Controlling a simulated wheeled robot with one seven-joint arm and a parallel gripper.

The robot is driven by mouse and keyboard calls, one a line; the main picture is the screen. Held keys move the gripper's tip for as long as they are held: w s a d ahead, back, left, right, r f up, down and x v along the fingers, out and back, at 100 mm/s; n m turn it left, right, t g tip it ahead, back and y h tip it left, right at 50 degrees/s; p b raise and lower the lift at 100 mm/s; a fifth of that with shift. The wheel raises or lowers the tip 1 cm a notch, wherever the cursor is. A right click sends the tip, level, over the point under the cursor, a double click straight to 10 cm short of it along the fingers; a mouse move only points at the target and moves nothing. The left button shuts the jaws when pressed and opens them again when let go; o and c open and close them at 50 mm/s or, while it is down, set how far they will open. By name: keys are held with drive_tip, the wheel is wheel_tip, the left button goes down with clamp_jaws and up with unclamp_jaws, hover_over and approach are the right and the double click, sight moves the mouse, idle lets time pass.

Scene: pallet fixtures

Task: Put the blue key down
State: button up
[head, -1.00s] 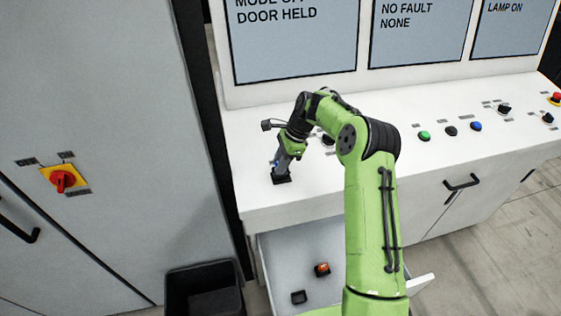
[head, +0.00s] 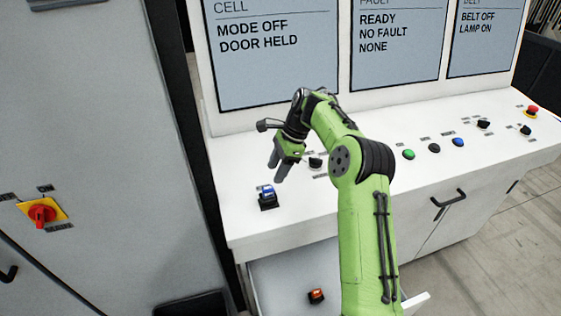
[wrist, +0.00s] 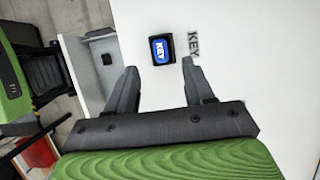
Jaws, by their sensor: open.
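The blue key (head: 266,192) stands in a small black holder (head: 268,204) on the white console top, near its left end. My gripper (head: 279,172) is open and empty, above and a little apart from the key. In the wrist view my gripper's two fingers (wrist: 158,77) are spread, with the key beyond their tips and nothing between them.
An open drawer (head: 278,277) below the console holds an orange-red object (head: 316,296). Several buttons and knobs, such as a green button (head: 408,154), line the console to the right. A grey cabinet with a red rotary switch (head: 42,213) stands at left.

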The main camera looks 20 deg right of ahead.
drive_tip(key=s+a+r+n+t+h, duration=0.1)
drive_tip(key=s+a+r+n+h, duration=0.1)
drive_tip(key=s+r+n, duration=0.45)
drive_tip(key=s+a+r+n+t+h, duration=0.15)
drive_tip(key=s+r+n, duration=0.25)
drive_tip(key=s+r, duration=0.6)
drive_tip(key=s+f+n+t, duration=0.3)
drive_tip(key=s+n, duration=0.4)
drive_tip(key=s, duration=1.2)
drive_tip(key=shift+d+f+h, duration=0.2)
drive_tip(key=shift+f+h, duration=0.25)
drive_tip(key=shift+f, duration=0.15)
drive_tip(key=shift+n, duration=0.25)
drive_tip(key=shift+s, duration=0.1)
